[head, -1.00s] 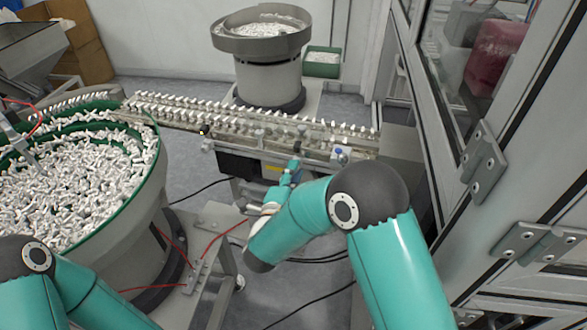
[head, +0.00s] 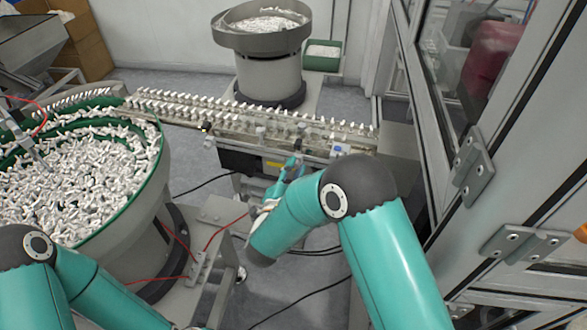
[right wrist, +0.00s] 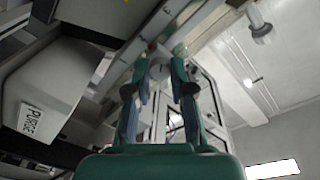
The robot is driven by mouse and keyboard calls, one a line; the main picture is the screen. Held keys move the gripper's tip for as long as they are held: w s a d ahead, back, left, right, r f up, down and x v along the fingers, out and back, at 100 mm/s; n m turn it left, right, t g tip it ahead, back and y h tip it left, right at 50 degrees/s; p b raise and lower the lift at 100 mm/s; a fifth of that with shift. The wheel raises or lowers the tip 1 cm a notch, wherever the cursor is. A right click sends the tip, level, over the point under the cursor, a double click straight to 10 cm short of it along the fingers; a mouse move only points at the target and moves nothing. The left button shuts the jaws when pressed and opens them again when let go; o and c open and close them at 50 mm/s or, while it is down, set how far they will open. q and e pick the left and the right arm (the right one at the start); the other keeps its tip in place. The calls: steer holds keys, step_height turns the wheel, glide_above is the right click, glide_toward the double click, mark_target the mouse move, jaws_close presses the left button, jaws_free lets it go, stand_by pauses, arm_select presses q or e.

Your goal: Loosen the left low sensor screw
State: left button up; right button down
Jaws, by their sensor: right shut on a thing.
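In the head view my right gripper (head: 293,166) reaches the front underside of the feeder rail (head: 310,142). It is small there, and the screw cannot be made out. In the right wrist view the two fingers of my right gripper (right wrist: 161,62) point up at a pale rail. A small reddish knob (right wrist: 152,46), which looks like the sensor screw, shows at the fingertips. The fingers are shut on it, with a narrow gap between them. Whether it is the left low one cannot be told. My left arm shows at the lower left of the head view; its gripper is out of frame.
A large green-rimmed bowl (head: 160,190) of white parts stands at the left, and a grey bowl feeder (head: 265,70) behind the rail. A framed cabinet (head: 520,140) closes off the right. In the right wrist view a box labelled PURGE (right wrist: 32,118) is at the left.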

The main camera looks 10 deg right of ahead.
steer(key=shift+s+f, duration=0.1)
steer(key=shift+f, duration=0.3)
steer(key=c, duration=1.2)
jaws_free()
steer(key=shift+o, duration=1)
steer(key=shift+r, duration=0.2)
steer(key=shift+a, duration=0.1)
steer(key=v, duration=0.7)
steer(key=shift+s, duration=0.1)
